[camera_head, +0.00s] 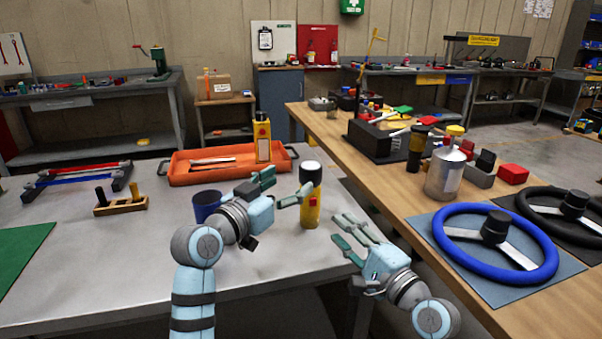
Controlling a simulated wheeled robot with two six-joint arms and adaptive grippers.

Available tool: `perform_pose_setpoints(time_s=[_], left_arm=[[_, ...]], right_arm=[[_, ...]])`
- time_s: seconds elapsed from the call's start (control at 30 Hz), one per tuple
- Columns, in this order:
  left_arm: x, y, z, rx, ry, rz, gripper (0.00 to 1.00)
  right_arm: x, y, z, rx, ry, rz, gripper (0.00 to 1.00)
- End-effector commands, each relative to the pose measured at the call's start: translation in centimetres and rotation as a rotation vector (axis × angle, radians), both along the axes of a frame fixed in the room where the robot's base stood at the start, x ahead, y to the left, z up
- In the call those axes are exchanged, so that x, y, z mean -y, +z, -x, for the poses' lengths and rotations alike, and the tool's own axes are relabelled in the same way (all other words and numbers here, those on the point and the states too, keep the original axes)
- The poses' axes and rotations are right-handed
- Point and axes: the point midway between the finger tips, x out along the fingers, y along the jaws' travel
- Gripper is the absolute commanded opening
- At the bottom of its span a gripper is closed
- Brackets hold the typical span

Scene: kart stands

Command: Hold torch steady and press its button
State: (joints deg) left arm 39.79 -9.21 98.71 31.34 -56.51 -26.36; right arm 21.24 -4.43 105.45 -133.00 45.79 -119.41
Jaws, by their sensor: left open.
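A yellow torch (310,209) with a black head and pale lens stands upright near the right edge of the grey table. Its red button (313,202) faces me. My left gripper (284,187) is open just left of the torch, fingers pointing towards it. One fingertip overlaps the torch's left side in the picture; I cannot tell whether it touches. My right gripper (342,228) is open and empty, to the right of and lower than the torch, with its fingers pointing up and left. A visible gap separates it from the torch.
A blue cup (207,206) stands behind my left wrist. An orange tray (183,180) lies behind, with a yellow handheld device (262,141) at it. A wooden block holder (121,206) is at left. The wooden bench (385,196) carries a blue steering wheel (449,249) at right.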

Motion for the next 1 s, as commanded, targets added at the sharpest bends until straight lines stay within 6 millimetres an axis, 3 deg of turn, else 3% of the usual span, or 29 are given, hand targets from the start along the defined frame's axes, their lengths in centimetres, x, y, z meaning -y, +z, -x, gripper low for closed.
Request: perform_pose_setpoints(time_s=[0.3,0.47,0.7,0.77,1.0], left_arm=[[4.2,0.1,-6.8,0.001,0.000,-0.001,0.67],[5.0,0.1,-8.1,0.001,0.002,0.000,0.67],[5.1,0.0,-8.3,0.001,0.003,-0.001,0.67],[5.0,0.0,-8.3,0.001,0.003,-0.001,0.61],[5.0,0.0,-8.3,0.000,0.004,-0.001,0.23]], right_arm=[[0.0,0.0,0.0,0.000,0.000,0.000,0.33],[0.0,0.0,0.0,0.000,0.000,0.000,0.33],[0.0,0.0,0.0,0.000,0.000,0.000,0.33],[0.0,0.0,0.0,0.000,0.000,0.000,0.33],[0.0,0.0,0.0,0.000,0.000,0.000,0.33]])
